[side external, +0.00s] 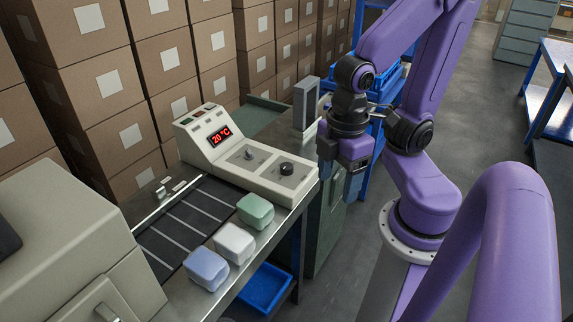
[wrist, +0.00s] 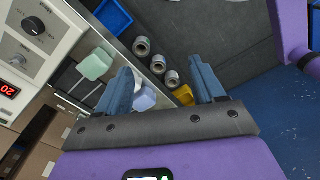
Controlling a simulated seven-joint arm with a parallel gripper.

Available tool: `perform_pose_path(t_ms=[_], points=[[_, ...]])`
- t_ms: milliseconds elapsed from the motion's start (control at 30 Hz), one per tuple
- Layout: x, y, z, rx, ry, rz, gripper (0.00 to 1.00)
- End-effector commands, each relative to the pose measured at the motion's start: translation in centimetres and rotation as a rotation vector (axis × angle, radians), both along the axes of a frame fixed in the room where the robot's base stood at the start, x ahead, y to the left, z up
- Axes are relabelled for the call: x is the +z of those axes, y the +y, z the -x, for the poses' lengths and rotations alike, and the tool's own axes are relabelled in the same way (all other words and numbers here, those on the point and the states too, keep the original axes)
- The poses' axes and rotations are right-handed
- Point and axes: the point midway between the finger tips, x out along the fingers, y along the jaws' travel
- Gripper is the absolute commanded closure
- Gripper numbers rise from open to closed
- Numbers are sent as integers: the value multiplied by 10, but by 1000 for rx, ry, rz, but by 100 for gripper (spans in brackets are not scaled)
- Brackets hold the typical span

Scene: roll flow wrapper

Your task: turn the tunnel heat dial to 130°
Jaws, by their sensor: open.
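The cream control panel (side external: 230,160) stands on the bench, its red display (side external: 220,135) reading 20 °C. It carries a larger black dial (side external: 287,168) and a smaller grey knob (side external: 250,155); their labels are too small to read. In the wrist view, the black dial (wrist: 33,26), the grey knob (wrist: 18,58) and the display (wrist: 8,90) lie at the left edge. My gripper (side external: 340,182) is open and empty, to the right of the panel and apart from both dials. Its two fingers also show in the wrist view (wrist: 162,68).
Green (side external: 256,210), white (side external: 234,242) and blue (side external: 206,268) blocks sit by the dark slatted belt (side external: 185,225). A grey upright post (side external: 305,103) stands behind the panel. Stacked boxes (side external: 150,70) line the back. A blue bin (side external: 265,287) is below the bench.

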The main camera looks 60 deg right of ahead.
Motion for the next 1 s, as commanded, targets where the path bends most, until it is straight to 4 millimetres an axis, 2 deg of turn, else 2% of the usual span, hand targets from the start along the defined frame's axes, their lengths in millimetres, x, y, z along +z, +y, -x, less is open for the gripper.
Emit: perform_pose_path(t_ms=[167, 367, 567, 767, 1000], points=[[5, 4, -26, -147, 23, 21, 32], [11, 2, -83, -443, 80, 59, 32], [12, -17, -143, -741, 145, 85, 32], [9, -55, -198, -1034, 220, 101, 32], [-2, -123, -251, -1380, 322, 104, 32]])
